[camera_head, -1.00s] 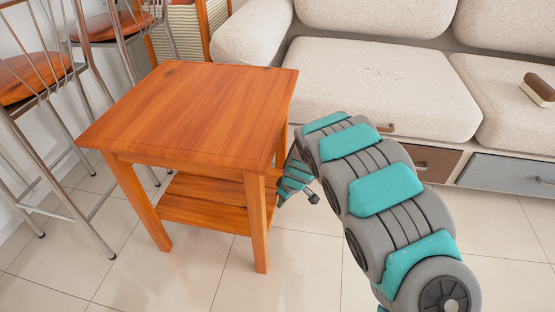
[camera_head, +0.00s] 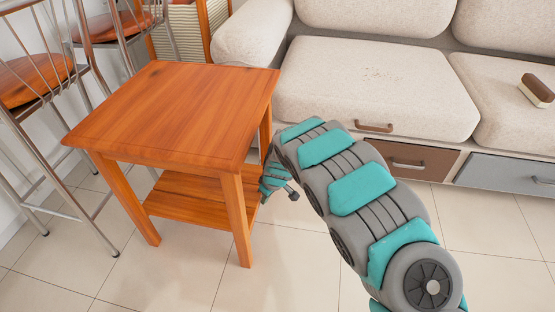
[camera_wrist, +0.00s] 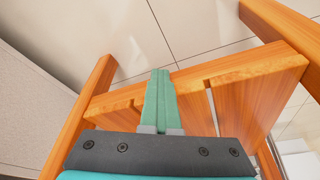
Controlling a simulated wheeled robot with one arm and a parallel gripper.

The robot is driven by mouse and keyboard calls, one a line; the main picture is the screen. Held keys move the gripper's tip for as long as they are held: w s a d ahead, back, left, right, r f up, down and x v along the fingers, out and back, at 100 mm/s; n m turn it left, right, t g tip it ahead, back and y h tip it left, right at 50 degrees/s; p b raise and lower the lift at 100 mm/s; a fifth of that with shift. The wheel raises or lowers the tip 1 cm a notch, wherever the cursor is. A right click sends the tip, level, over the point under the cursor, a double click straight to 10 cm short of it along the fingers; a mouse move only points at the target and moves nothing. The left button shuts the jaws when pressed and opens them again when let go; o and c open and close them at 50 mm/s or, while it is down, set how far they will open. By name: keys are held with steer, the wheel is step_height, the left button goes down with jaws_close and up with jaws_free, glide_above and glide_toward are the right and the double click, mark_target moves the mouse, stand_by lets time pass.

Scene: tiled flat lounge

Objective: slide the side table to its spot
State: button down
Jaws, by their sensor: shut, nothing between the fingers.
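The side table (camera_head: 180,105) is orange-brown wood with a square top, straight legs and a slatted lower shelf (camera_head: 190,200). It stands upright on the tiles at the left of the head view. My gripper (camera_head: 270,183) is at the table's right side, below the top and beside the lower shelf. In the wrist view my gripper's closed green fingers (camera_wrist: 160,90) lie over the edge of the slatted shelf (camera_wrist: 250,85), between two legs. The fingers are shut and hold nothing. I cannot tell for sure whether they touch the shelf. No marked spot for the table shows.
Metal bar stools (camera_head: 50,90) with wooden seats stand close on the table's left. A cream sofa (camera_head: 375,85) with drawers runs behind and to the right. A brown and white block (camera_head: 537,90) lies on the sofa. Tiled floor (camera_head: 300,270) is clear in front.

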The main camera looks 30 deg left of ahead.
mark_target(245, 194)
steer(key=shift+a+r, duration=0.15)
steer(key=shift+a, duration=0.1)
steer(key=shift+s+a+p, duration=0.2)
steer(key=shift+a+p, duration=0.15)
steer(key=shift+a, duration=0.3)
steer(key=shift+s+a+p, duration=0.15)
steer(key=shift+a+p, duration=0.2)
steer(key=shift+a, duration=0.3)
steer(key=shift+s+a, duration=0.25)
steer(key=shift+a, duration=0.65)
steer(key=shift+s+a, duration=0.25)
steer(key=shift+a, duration=0.6)
steer(key=shift+s+a+b, duration=0.25)
steer(key=shift+a+b, duration=0.1)
steer(key=shift+a, duration=0.4)
steer(key=shift+d+r, duration=0.1)
steer(key=shift+w+d+r+p, duration=0.15)
steer(key=shift+d+p, duration=0.35)
steer(key=shift+p, duration=0.35)
steer(key=w+d+p, duration=0.1)
steer(key=d+p, duration=0.5)
steer(key=p, duration=0.1)
steer(key=shift+w+f, duration=0.35)
